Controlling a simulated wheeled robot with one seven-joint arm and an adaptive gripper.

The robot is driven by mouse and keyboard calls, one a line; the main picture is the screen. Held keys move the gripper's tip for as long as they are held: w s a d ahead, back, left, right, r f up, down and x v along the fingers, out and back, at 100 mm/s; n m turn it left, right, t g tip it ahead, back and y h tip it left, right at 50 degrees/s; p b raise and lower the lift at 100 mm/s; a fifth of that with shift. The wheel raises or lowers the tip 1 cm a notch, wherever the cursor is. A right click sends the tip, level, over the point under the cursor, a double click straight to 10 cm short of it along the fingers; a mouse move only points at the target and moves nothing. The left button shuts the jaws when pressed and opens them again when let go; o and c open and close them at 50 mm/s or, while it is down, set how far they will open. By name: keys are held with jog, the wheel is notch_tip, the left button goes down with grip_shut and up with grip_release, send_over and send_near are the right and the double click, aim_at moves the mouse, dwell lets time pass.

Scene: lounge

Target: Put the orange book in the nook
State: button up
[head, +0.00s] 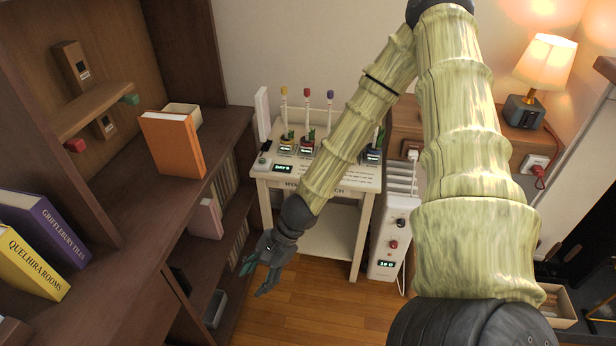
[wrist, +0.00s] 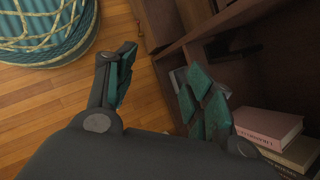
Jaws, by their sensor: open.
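The orange book (head: 172,143) stands upright near the right end of the dark wooden shelf top (head: 150,240) in the head view, its cover facing me. My gripper (head: 257,272) is below and to the right of it, out past the shelf's front edge, with its fingers pointing down. In the wrist view my gripper (wrist: 160,95) shows its teal-padded fingers spread apart with nothing between them. The orange book is not in the wrist view. I cannot tell which opening is the nook.
A purple book (head: 45,228) and a yellow book (head: 30,262) stand at the left. A pale box (head: 183,115) is behind the orange book. A white side table (head: 330,178) stands right of the shelf. Books (wrist: 268,128) lie on a lower shelf.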

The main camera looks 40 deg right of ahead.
jog(key=s+f+n+g+h, duration=0.1)
jog(key=s+f+n+h, duration=0.6)
jog(key=s+f+n, duration=0.9)
jog(key=shift+s+d, duration=0.3)
jog(key=shift+s, duration=1.2)
